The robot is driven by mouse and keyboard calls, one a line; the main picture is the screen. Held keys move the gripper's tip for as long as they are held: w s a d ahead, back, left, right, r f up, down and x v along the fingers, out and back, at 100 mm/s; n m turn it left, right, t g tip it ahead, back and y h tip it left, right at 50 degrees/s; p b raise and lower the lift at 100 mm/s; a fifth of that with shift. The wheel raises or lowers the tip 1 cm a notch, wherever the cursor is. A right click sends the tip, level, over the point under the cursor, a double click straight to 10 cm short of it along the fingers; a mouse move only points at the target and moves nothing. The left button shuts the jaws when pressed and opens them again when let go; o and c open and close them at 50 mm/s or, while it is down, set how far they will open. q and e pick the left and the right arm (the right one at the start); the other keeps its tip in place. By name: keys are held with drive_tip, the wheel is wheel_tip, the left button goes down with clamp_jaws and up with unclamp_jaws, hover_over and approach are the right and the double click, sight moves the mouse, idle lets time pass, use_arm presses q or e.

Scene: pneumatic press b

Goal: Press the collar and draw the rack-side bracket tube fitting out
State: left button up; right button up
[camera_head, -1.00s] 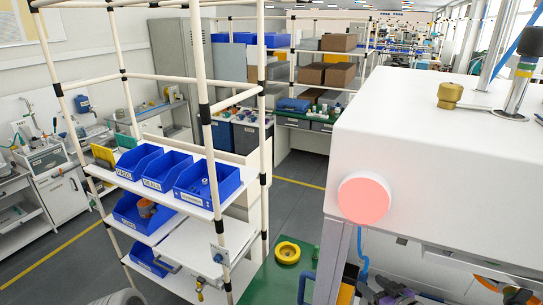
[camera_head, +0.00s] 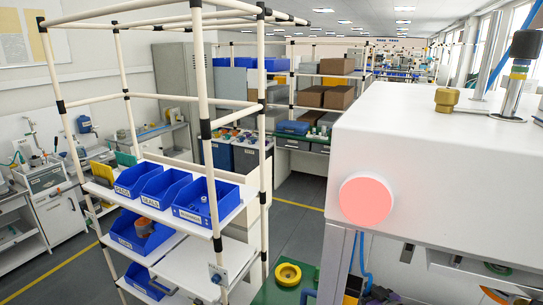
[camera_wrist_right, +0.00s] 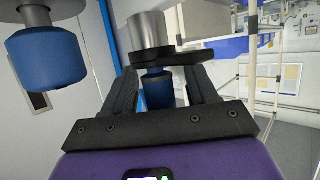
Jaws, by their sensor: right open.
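In the right wrist view my right gripper (camera_wrist_right: 160,75) is open, with a black finger on each side. Between and beyond the fingers shows a blue cylindrical part (camera_wrist_right: 157,90) below a black plate and a silver cylinder (camera_wrist_right: 149,32); I cannot tell whether the fingers touch it. A larger blue cylindrical part (camera_wrist_right: 45,60) hangs at the left, outside the fingers. In the head view a small bracket (camera_head: 218,275) sits on the front post of the tube rack (camera_head: 203,90); its fitting is too small to make out. My left gripper is in no view.
Blue bins (camera_head: 205,204) stand on the rack shelf. A white press housing (camera_head: 440,150) with a round pink-red button (camera_head: 367,200) fills the right. A yellow ring-shaped part (camera_head: 288,274) lies on a green surface. Grey floor is open behind the rack.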

clamp_jaws()
drive_tip(key=shift+r+p, duration=1.1)
drive_tip(key=shift+r, duration=0.05)
drive_tip(key=shift+r+p, duration=0.7)
drive_tip(key=shift+r, duration=0.3)
drive_tip(key=shift+r, duration=2)
drive_tip(key=shift+f, duration=0.1)
